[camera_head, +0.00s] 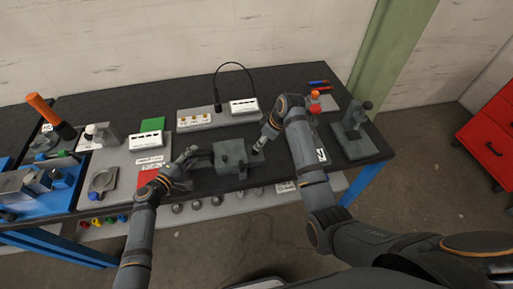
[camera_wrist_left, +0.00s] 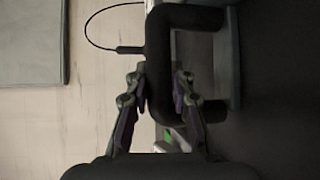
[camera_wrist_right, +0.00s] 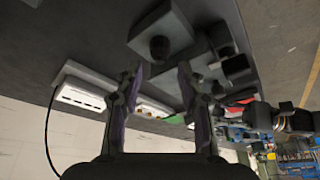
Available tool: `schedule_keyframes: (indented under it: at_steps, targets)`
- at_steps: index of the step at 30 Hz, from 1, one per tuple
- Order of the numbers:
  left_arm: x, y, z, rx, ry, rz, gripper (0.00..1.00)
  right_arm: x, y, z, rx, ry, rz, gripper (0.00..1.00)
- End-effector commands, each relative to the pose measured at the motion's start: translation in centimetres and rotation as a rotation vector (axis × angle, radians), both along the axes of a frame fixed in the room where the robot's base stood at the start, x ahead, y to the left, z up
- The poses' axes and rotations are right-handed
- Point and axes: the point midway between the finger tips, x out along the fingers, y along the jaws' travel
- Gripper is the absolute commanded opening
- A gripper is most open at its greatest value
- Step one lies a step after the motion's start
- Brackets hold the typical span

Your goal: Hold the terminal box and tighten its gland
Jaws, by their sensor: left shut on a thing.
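The grey terminal box (camera_head: 232,157) stands on the dark table at the middle front, with dark round knobs on it. A dark U-shaped handle (camera_wrist_left: 157,85) shows in the left wrist view, on the box's left side. My left gripper (camera_head: 192,164) is shut on this handle from the left. My right gripper (camera_head: 260,145) is at the box's right end. In the right wrist view its fingers (camera_wrist_right: 160,73) are apart with nothing between them, and a grey block with a dark round fitting (camera_wrist_right: 159,47) lies beyond them. I cannot tell whether that fitting is the gland.
A grey panel (camera_head: 190,118) with brass parts and a white label block (camera_head: 244,106) stand behind. A black cable arches above. A grey stand (camera_head: 355,130) is at the right, and a blue fixture (camera_head: 40,190) at the left. Several round parts lie on the lower shelf.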

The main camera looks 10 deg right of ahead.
Motion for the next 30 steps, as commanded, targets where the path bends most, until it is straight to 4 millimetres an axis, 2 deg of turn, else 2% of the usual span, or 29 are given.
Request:
schedule_keyframes:
  at_steps: [3, 9, 20, 28, 30]
  targets:
    - [-0.1, 0.0, -0.1, 0.001, 0.002, 0.000, 0.00, 0.6, 0.8, -2.5, 0.000, 0.004, 0.001, 0.39]
    - [-0.1, 0.0, -0.1, 0.001, 0.002, 0.000, 0.00, 1.4, 1.6, -5.1, 0.001, 0.001, 0.000, 0.39]
    - [0.0, 0.0, -0.1, 0.001, 0.002, 0.000, 0.00, 1.6, 1.8, -5.8, 0.000, 0.000, 0.000, 0.39]
    - [0.0, 0.0, -0.1, 0.001, 0.002, 0.001, 0.00, 1.6, 1.8, -5.8, 0.000, 0.000, 0.000, 0.02]
    - [0.0, 0.0, -0.1, 0.001, 0.002, 0.001, 0.00, 1.5, 1.8, -5.8, 0.000, 0.000, -0.001, 0.00]
